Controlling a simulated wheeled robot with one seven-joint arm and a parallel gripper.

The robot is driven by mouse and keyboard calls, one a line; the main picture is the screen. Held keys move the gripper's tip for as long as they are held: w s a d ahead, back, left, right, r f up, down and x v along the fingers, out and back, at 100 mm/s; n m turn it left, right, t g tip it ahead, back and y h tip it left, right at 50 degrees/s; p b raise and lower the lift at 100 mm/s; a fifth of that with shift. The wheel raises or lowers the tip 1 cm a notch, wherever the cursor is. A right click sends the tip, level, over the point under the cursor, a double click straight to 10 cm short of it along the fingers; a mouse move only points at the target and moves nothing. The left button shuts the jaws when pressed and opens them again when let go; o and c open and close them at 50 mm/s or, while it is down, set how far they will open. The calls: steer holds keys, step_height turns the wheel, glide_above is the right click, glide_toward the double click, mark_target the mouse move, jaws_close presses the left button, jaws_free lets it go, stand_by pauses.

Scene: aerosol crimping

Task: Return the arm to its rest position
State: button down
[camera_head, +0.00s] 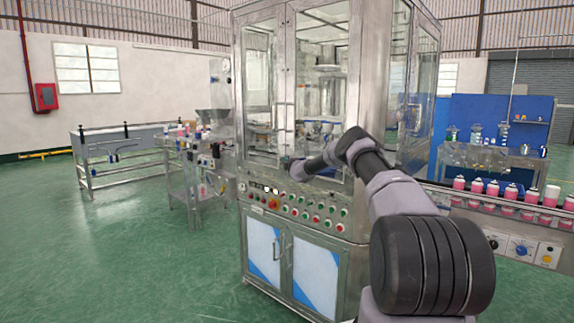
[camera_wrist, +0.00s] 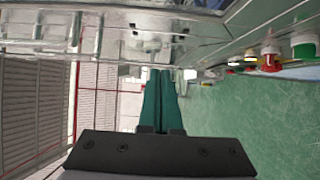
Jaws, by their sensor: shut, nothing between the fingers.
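My arm reaches up and forward from the lower right of the head view. Its end, my gripper (camera_head: 288,163), is in front of the metal-and-glass crimping machine (camera_head: 279,202), just above its button panel. In the wrist view, my gripper (camera_wrist: 160,75) shows two teal fingers side by side, shut with nothing between them. The machine's metal front (camera_wrist: 80,35) runs across the top of that view, close to the fingertips. I cannot tell whether they touch it.
Red and green buttons (camera_head: 318,219) line the machine's panel; some buttons (camera_wrist: 270,59) show large in the wrist view. A conveyor with pink cans (camera_head: 492,188) runs at right. A metal bench (camera_head: 120,160) stands at left. Green floor (camera_head: 110,260) is clear at left.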

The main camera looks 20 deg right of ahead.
steer(key=s, duration=0.5)
steer(key=s+a+r+n+g+y, duration=0.1)
steer(key=s+a+r+n+y, duration=0.3)
steer(key=a+r+n, duration=0.4)
steer(key=s+a+r+n+y, duration=0.4)
steer(key=a+r+n, duration=0.3)
steer(key=a+r, duration=0.25)
steer(key=s+a+r+n+g+y, duration=0.25)
steer(key=s+a+r+n, duration=0.25)
steer(key=s+n, duration=0.25)
steer(key=s+a+r+n+g+y, duration=0.1)
steer(key=s+a+r+n+g, duration=0.35)
steer(key=s+n, duration=0.35)
steer(key=s+d+r+n+g+h, duration=0.1)
steer(key=s+n+g+h, duration=0.25)
steer(key=s+n, duration=1.3)
steer(key=s+d+f+n+h, duration=0.1)
steer(key=s+d, duration=0.3)
steer(key=s, duration=0.5)
steer(key=s+d+f+h, duration=0.2)
steer(key=s+d+h, duration=0.1)
steer(key=s, duration=0.7)
steer(key=s+d+f+n+h, duration=0.1)
steer(key=s+d+f+h, duration=0.1)
steer(key=s+d, duration=0.4)
steer(key=s, duration=0.3)
steer(key=shift+s+f+n+t+h, duration=0.15)
steer(key=shift+s+n+t+h, duration=0.15)
steer(key=shift+s+t, duration=0.05)
